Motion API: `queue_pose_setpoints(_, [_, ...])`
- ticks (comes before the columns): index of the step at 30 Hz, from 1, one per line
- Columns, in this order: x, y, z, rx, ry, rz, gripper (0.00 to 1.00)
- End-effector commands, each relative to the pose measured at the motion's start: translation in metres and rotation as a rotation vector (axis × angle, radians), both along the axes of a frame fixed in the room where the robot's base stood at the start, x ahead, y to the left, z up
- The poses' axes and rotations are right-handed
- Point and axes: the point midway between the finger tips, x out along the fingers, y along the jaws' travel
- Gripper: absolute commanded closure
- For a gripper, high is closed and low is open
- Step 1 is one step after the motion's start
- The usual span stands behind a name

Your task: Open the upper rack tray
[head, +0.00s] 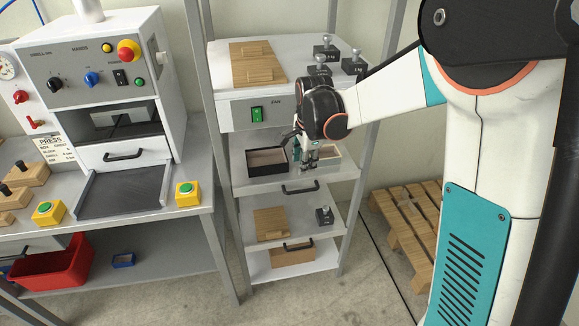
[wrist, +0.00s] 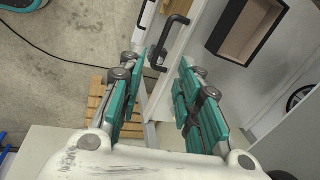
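The upper rack tray (head: 260,187) is a pale drawer in the middle of the rack, with a black bar handle (head: 300,188) on its front. It appears shut or nearly so; I cannot tell exactly. In the wrist view the handle (wrist: 168,45) lies just ahead of the gap between my fingertips. My gripper (head: 308,163) hangs in front of the rack, above and close to the handle. In the wrist view my gripper (wrist: 163,65) has its teal fingers spread, with nothing held. I cannot tell whether a finger touches the handle.
Below is a lower shelf with a wooden block (head: 271,223) and a weight (head: 324,215). Rack posts (head: 361,150) flank the tray. A pallet (head: 405,220) lies right; a press (head: 110,90) stands left.

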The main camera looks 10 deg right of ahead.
Motion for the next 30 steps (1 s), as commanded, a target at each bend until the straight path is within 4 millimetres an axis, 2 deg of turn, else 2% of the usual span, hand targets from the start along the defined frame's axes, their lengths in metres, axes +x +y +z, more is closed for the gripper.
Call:
queue_pose_setpoints(4, [0.018, 0.002, -0.018, 0.022, 0.028, -0.100, 0.69])
queue_pose_setpoints(14, [0.027, 0.002, -0.045, 0.031, 0.040, -0.148, 0.69])
queue_pose_setpoints(30, [0.046, 0.002, -0.142, 0.031, 0.039, -0.146, 0.69])
